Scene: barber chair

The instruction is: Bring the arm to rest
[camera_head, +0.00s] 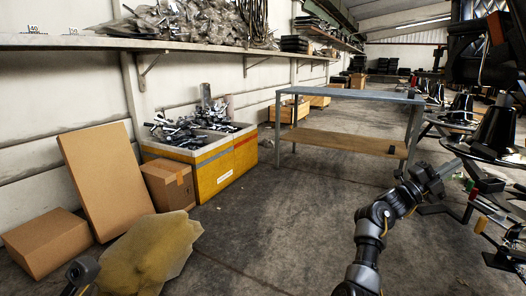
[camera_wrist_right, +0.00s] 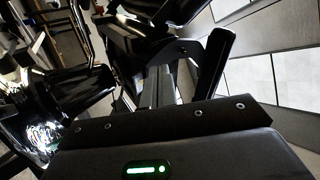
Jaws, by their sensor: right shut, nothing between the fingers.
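My right arm rises from the bottom of the head view and bends to the right. Its gripper (camera_head: 450,167) is shut and empty, held out beside the black chair parts at the right. In the right wrist view the fingers (camera_wrist_right: 154,85) lie together with nothing between them. Dark chair parts (camera_wrist_right: 150,20) show just beyond the fingers; I cannot tell whether they touch. Only a small piece of my left arm shows at the bottom left of the head view, and its gripper is out of view.
A black chair (camera_head: 495,130) and metal bases crowd the right side. A metal table (camera_head: 350,94) with a wooden lower shelf stands ahead. A yellow crate (camera_head: 225,165) of metal parts and cardboard boxes (camera_head: 105,180) line the left wall. The middle floor (camera_head: 290,215) is clear.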

